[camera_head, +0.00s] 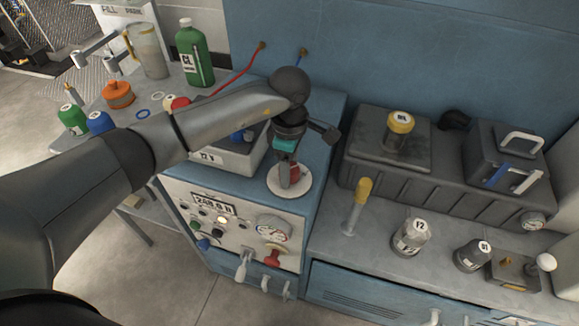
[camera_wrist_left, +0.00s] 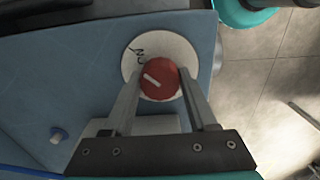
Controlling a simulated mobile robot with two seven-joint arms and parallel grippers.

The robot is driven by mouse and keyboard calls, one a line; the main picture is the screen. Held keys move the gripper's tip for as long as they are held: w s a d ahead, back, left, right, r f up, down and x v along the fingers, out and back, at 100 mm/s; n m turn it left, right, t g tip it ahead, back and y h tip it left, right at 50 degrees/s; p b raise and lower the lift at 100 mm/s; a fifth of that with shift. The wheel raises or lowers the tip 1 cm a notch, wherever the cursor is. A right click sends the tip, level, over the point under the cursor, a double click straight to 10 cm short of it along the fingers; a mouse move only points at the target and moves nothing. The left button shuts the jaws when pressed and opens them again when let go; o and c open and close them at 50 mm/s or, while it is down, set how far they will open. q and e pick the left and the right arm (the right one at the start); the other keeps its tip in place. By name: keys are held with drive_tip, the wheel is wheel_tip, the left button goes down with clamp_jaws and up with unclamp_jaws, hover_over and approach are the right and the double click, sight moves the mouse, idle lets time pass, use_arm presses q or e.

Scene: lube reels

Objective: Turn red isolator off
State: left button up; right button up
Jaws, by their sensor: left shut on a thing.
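The red isolator (camera_wrist_left: 160,79) is a round red knob with a white bar mark, on a white disc (camera_wrist_left: 141,53) with dark lettering partly covered. It sits on top of the blue cabinet, and in the head view the white disc (camera_head: 300,187) shows with the red knob mostly hidden by my gripper. My left gripper (camera_head: 290,181) points down at it from above. In the left wrist view its two fingers (camera_wrist_left: 157,88) are on either side of the red knob, shut on it. The white bar lies diagonally. My right gripper is not in view.
A yellow-topped plunger (camera_head: 358,205) and bottle (camera_head: 410,237) stand on the right bench.

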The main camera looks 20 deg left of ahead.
use_arm(q)
drive_tip(key=shift+n, duration=0.3)
drive_tip(key=n, duration=0.3)
drive_tip(key=shift+n, duration=0.3)
drive_tip(key=n, duration=0.4)
drive_tip(key=shift+r+n+p, duration=0.1)
drive_tip(key=shift+n+p, duration=0.2)
drive_tip(key=shift+p, duration=0.1)
drive_tip(key=n+p, duration=0.1)
drive_tip(key=n, duration=0.3)
drive_tip(key=n+p, duration=0.1)
drive_tip(key=n, duration=0.4)
drive_tip(key=o, duration=1.4)
drive_tip(key=shift+c, duration=0.2)
wheel_tip(320, 180, up, 15)
drive_tip(key=p, duration=0.1)
